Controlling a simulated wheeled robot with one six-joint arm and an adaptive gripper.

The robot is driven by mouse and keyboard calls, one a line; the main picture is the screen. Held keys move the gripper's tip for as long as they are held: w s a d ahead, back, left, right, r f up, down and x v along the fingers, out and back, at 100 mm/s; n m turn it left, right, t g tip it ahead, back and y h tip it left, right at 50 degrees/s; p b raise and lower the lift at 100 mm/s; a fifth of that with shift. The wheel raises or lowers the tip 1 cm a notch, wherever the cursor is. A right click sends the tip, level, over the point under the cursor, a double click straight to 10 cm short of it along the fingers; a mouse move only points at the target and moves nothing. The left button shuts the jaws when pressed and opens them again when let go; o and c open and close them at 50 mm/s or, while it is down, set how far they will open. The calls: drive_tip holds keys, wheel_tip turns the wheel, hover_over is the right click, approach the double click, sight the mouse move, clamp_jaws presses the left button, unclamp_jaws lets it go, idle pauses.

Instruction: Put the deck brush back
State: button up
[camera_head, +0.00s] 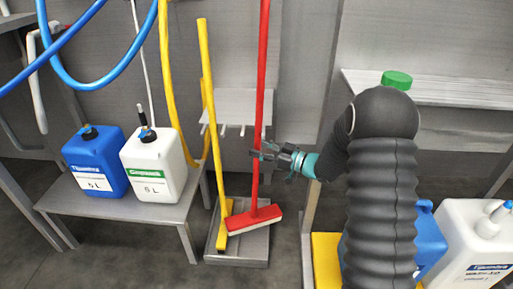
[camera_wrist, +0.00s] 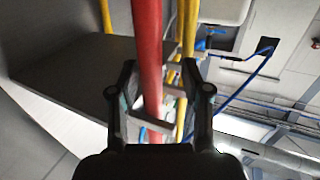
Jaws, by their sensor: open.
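The deck brush has a long red handle (camera_head: 262,80) and a red head (camera_head: 254,216) with pale bristles. It stands upright, its head low in a grey floor tray (camera_head: 240,262). My gripper (camera_head: 260,153) is open at the handle's middle height. In the wrist view the red handle (camera_wrist: 149,45) runs between the two open fingers of my gripper (camera_wrist: 160,98). I cannot tell whether a finger touches it. A grey shelf with white pegs (camera_head: 230,103) is on the wall behind the handle.
A yellow-handled tool (camera_head: 211,110) leans close left of the brush, its foot also in the tray. A low bench (camera_head: 130,206) at left bears a blue canister (camera_head: 95,165) and a white canister (camera_head: 152,165). More canisters (camera_head: 470,240) stand at right.

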drive_tip(key=v, duration=1)
drive_tip(key=shift+d, duration=0.2)
drive_tip(key=shift+s, duration=0.15)
